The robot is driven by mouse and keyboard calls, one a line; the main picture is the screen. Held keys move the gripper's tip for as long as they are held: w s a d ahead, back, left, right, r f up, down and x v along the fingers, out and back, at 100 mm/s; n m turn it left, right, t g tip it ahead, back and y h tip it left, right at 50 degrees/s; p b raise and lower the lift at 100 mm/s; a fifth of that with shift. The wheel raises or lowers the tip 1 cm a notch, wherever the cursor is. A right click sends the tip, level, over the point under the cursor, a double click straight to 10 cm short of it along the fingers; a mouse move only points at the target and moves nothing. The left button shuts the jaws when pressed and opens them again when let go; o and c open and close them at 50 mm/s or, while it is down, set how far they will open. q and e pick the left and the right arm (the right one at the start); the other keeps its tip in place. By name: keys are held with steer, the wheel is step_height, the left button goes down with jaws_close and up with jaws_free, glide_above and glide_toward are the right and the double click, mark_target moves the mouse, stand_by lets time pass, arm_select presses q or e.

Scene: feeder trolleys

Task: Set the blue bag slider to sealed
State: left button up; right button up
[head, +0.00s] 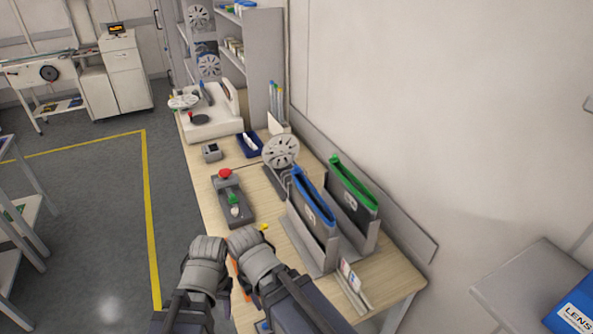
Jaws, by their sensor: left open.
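The blue bag (312,207) is a dark pouch with a blue strip (314,194) along its top edge. It stands upright in a grey holder on the wooden bench. Its slider is too small to make out, so I cannot tell its position. My left gripper (205,252) is at the bottom of the head view, at the bench's left edge, left of the blue bag and apart from it. It is open; its fingertips are mostly hidden. A second grey wrist of mine is beside it, over the bench, with its fingers hidden.
A similar bag with a green strip (352,183) stands to the right of the blue one. A control box (232,200) with a red button lies to the left. A reel (281,151) stands behind. The wall is to the right; open floor (90,215) is to the left.

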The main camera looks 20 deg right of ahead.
steer(key=shift+o, duration=0.3)
steer(key=shift+o, duration=0.5)
steer(key=w+d+r+p, duration=0.1)
steer(key=w+r+p, duration=0.4)
steer(key=w, duration=0.3)
steer(key=shift+r, duration=0.25)
step_height(320, 180, up, 16)
steer(key=f+m+y+p, duration=0.1)
steer(key=m+p, duration=0.1)
steer(key=p, duration=1.4)
glide_above(296, 165)
steer(key=shift+r, duration=0.25)
steer(key=shift+s+f, duration=0.1)
steer(key=shift+f, duration=0.1)
step_height(296, 165, down, 8)
steer(key=b, duration=0.8)
steer(key=shift+r, duration=0.2)
